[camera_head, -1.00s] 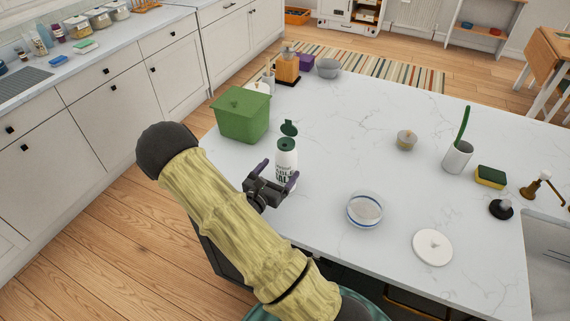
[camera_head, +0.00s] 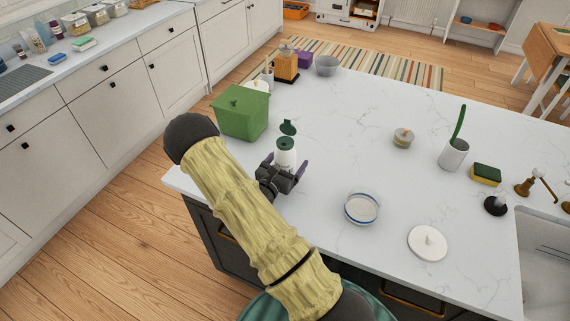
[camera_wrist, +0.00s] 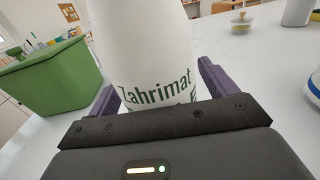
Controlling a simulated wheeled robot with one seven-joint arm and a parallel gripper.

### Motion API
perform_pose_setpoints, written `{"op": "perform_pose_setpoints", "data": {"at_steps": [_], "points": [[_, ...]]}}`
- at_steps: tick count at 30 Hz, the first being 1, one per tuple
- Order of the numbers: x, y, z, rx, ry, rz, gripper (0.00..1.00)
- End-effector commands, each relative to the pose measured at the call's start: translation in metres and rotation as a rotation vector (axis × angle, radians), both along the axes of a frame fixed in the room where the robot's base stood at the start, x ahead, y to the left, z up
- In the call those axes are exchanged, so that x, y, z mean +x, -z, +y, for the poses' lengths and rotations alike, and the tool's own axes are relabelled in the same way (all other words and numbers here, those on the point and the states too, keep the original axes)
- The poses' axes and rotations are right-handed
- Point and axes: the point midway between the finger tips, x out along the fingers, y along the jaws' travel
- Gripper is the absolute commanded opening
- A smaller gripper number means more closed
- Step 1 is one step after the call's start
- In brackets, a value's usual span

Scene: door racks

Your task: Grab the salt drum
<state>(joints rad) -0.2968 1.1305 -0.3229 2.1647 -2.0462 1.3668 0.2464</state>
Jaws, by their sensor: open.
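The salt drum is a white cylinder with a green open flip lid (camera_head: 286,152), standing upright on the white counter near its left front edge. In the wrist view the white drum (camera_wrist: 145,45) with green lettering fills the upper middle. My gripper (camera_head: 284,174) is open at the drum's near side. In the wrist view its purple fingers (camera_wrist: 158,92) show on either side of the drum, with gaps beside it. The drum's lower part is hidden behind my gripper in the head view.
A green lidded bin (camera_head: 240,115) stands just left of the drum.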

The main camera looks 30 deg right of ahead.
Motion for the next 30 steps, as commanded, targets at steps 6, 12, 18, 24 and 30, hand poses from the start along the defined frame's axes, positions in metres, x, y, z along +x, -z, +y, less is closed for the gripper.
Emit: {"op": "perform_pose_setpoints", "data": {"at_steps": [6,12,18,24,30], "points": [[-0.0002,-0.0001,0.0001,0.000,0.000,0.000,0.85],[-0.0002,-0.0002,0.0001,0.001,0.001,-0.001,0.69],[-0.0001,-0.0002,0.0002,0.001,0.001,-0.001,0.30],[0.0001,-0.0012,0.0001,-0.001,0.001,-0.003,0.19],[0.0004,-0.0049,0.0000,-0.002,0.001,-0.005,0.19]]}}
